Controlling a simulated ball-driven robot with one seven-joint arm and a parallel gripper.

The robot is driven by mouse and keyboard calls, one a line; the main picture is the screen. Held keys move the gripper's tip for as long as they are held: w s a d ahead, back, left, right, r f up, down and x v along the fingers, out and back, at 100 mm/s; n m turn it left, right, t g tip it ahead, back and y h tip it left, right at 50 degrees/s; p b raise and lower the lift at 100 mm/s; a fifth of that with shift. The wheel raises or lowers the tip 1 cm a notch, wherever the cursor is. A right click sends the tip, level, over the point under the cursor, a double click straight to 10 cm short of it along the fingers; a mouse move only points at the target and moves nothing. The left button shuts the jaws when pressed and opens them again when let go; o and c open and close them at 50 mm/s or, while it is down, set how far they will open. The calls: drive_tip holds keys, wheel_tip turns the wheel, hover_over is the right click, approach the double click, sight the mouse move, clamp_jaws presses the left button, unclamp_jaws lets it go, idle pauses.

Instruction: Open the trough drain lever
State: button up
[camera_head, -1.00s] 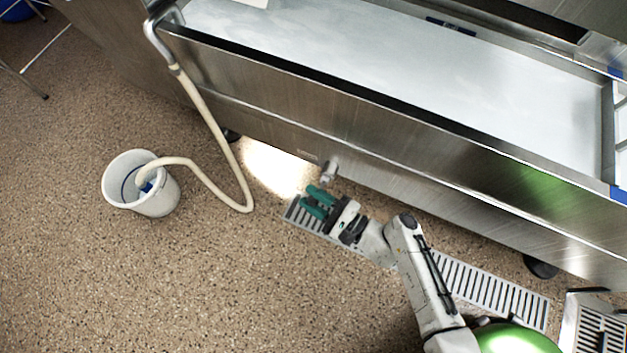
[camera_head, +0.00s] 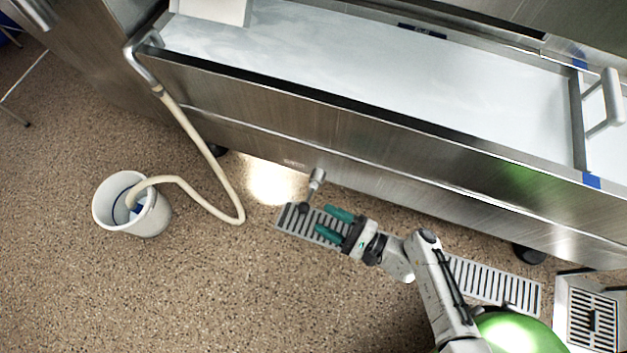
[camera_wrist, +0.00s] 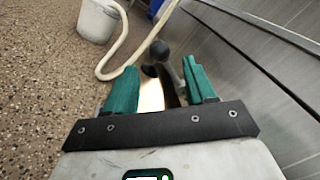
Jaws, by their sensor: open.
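The steel trough (camera_head: 300,130) runs across the head view. A drain lever (camera_head: 317,180) sticks out below its front wall, with a short grey pipe-like body and a dark round knob (camera_head: 304,208) at its lower end. My gripper (camera_head: 322,220), with green fingers, is open and empty just to the right of and below the knob, its fingers pointing left toward it. In the wrist view the knob (camera_wrist: 159,49) and the lever's stem (camera_wrist: 174,80) show beyond and between the open fingers, nearer the right one. I see no clear contact.
A slotted floor drain (camera_head: 495,282) lies beneath the lever and my arm. A white bucket (camera_head: 153,218) with a beige hose (camera_head: 205,150) stands at the left. A steel-framed grate (camera_head: 590,320) is at the lower right. Speckled floor is clear at the lower left.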

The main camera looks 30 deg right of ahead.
drive_tip(key=v, duration=0.3)
drive_tip(key=shift+s+d, duration=0.1)
drive_tip(key=shift+s, duration=0.1)
